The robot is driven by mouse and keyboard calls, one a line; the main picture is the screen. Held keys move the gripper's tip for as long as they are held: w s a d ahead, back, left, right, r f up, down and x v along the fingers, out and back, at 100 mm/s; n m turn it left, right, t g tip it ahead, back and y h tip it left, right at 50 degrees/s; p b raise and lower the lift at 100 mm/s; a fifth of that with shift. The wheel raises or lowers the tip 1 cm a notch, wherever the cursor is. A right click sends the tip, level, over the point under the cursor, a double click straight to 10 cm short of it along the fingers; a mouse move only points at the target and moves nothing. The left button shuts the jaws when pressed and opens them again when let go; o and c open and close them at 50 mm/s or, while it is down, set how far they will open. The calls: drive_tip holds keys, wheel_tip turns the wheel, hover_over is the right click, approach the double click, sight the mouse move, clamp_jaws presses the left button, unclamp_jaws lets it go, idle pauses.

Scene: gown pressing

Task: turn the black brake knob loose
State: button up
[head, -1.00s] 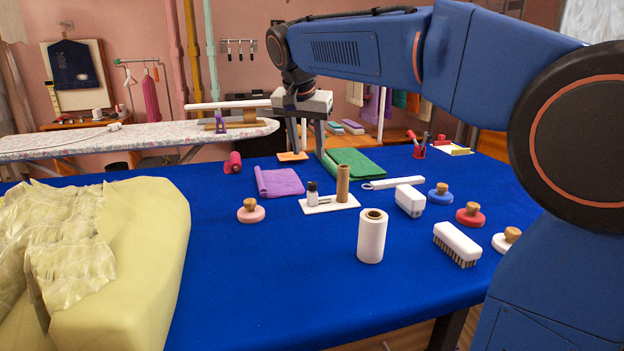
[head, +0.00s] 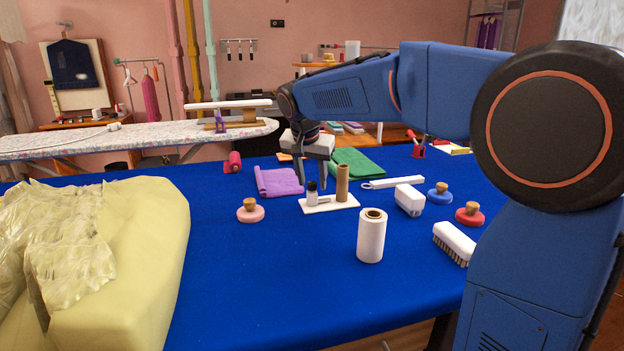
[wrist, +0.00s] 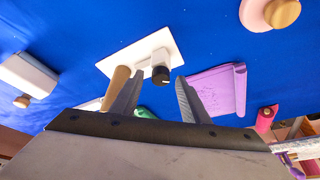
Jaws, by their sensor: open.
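The black knob (head: 312,186) sits atop a short pale post on a white base plate (head: 318,206). A brown tube (head: 343,184) stands upright on the same plate, to the right of the knob. My gripper (head: 313,184) hangs just behind the plate, fingers pointing down. In the wrist view the black knob (wrist: 160,75) shows beyond and between the tips of my open gripper (wrist: 158,78). The jaws are empty. I cannot tell exactly how high the fingertips are above the knob.
A white roll (head: 371,236) stands in front of the plate. A purple cloth (head: 279,182) lies left, a green cloth (head: 358,163) behind. A white brush (head: 455,240) and several wooden-knobbed discs lie about.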

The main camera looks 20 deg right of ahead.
clamp_jaws()
drive_tip(key=n+y, duration=0.1)
drive_tip(key=n, duration=0.2)
drive_tip(key=n+y, duration=0.1)
drive_tip(key=n, duration=0.2)
drive_tip(key=shift+d+t, duration=0.2)
drive_tip(key=shift+t, duration=0.1)
drive_tip(key=n+y, duration=0.1)
drive_tip(key=n, duration=0.3)
drive_tip(key=shift+d+y, duration=0.1)
drive_tip(key=shift+y, duration=0.3)
drive_tip(key=shift+w+n+g+y, duration=0.1)
drive_tip(key=shift+n+g+y, duration=0.5)
drive_tip(key=shift+n, duration=1.3)
